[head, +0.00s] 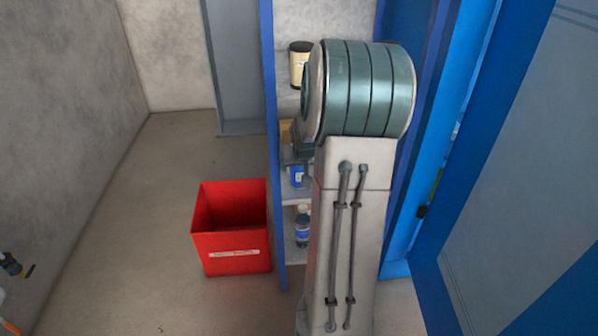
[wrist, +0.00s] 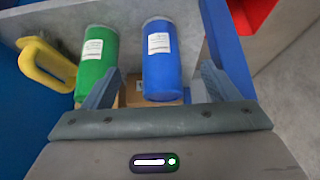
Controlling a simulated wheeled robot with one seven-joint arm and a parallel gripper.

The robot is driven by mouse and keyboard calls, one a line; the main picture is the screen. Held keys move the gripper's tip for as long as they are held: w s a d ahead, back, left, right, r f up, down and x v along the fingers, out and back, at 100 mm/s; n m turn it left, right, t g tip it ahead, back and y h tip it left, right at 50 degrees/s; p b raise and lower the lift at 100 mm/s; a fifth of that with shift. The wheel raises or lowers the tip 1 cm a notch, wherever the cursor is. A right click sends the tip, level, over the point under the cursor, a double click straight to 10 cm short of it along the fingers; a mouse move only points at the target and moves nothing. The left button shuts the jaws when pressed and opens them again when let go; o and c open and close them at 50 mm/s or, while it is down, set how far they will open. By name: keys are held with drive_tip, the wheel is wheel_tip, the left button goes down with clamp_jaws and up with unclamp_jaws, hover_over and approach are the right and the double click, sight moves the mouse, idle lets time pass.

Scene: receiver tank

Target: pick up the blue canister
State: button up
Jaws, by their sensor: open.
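The blue canister (wrist: 161,62) with a white label shows in the wrist view, between and beyond the fingers of my gripper (wrist: 160,86). My gripper is open, one finger on each side of the canister's near end, and nothing is held. The left finger partly overlaps the green canister (wrist: 97,58) beside it. I cannot tell how far the fingertips are from the blue canister. In the head view my arm hides much of the shelf. A small blue item (head: 297,176) shows there, and I cannot tell whether it is the same canister.
A yellow handled item (wrist: 46,66) lies left of the green canister. In the head view a blue-framed shelf unit (head: 272,200) holds a dark-topped cream can (head: 299,66) and a bottle (head: 303,227). A red bin (head: 230,248) stands left; a blue door (head: 500,190) is right.

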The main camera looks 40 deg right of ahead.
sight(299, 168)
drive_tip(key=w+d+f, duration=0.1)
drive_tip(key=w, duration=0.1)
drive_tip(key=w+d+f+b, duration=0.1)
drive_tip(key=w, duration=0.1)
drive_tip(key=w+d+f+b, duration=0.1)
drive_tip(key=w+d+f, duration=0.1)
drive_tip(key=shift+w+f, duration=0.1)
drive_tip(key=shift+w, duration=0.15)
drive_tip(key=c, duration=1.4)
drive_tip(key=shift+o, duration=0.2)
